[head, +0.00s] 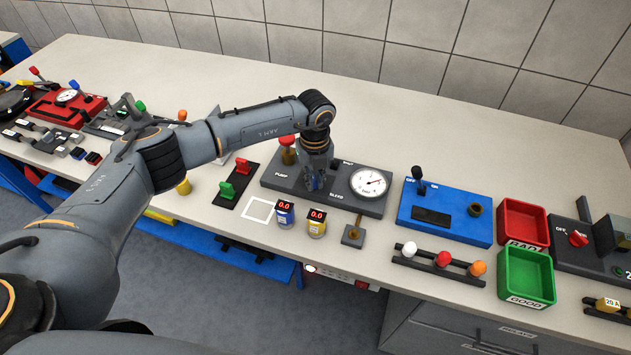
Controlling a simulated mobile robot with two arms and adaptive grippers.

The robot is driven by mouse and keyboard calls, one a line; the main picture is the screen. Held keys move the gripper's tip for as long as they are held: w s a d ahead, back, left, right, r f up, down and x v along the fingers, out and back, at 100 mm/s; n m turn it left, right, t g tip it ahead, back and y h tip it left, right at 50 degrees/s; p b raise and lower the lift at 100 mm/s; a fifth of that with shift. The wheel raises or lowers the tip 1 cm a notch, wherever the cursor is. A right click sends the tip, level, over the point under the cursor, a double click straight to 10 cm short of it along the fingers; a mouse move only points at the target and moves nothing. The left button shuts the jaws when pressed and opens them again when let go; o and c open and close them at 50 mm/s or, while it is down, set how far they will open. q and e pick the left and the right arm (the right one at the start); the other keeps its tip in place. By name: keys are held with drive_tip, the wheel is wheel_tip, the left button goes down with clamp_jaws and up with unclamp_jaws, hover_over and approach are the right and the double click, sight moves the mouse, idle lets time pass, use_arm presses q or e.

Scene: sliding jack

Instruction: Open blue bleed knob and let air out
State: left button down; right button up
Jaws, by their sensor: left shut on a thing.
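The dark grey pump panel (278,184) lies on the bench, with PUMP and BLEED labels. A red-topped pump handle (288,142) stands at its back left, partly behind my arm. A round white gauge (368,183) with a red needle is on its right. My left gripper (316,185) points down at the panel beside the BLEED label, left of the gauge. It is shut on the blue bleed knob, which is mostly hidden between and behind the fingers. My right gripper is not in view.
Blue and yellow display canisters (285,213) (317,224) and a small post on a base (354,234) stand in front of the panel. A blue panel (445,214), red bin (523,222) and green bin (526,277) are to the right. The bench behind is clear.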

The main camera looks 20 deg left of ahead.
use_arm(q)
drive_tip(key=shift+a+f+m+b, duration=0.1)
drive_tip(key=shift+f+m+b, duration=0.1)
drive_tip(key=shift+m+b, duration=0.65)
drive_tip(key=m+b, duration=0.2)
drive_tip(key=m, duration=0.1)
drive_tip(key=m+b, duration=0.3)
drive_tip(key=a+m+b, duration=0.1)
drive_tip(key=m+b, duration=0.4)
drive_tip(key=shift+a+m, duration=0.15)
drive_tip(key=shift+m, duration=0.2)
drive_tip(key=shift+w+a+r+m+b, duration=0.1)
drive_tip(key=shift+m+b, duration=0.45)
drive_tip(key=shift+m, duration=0.05)
drive_tip(key=shift+w+r+m+b, duration=0.1)
drive_tip(key=shift+m+b, duration=0.4)
drive_tip(key=shift+m, duration=0.1)
drive_tip(key=shift+r, duration=0.1)
drive_tip(key=c, duration=1.4)
unclamp_jaws()
wheel_tip(320, 180, up, 12)
drive_tip(key=shift+f, duration=0.1)
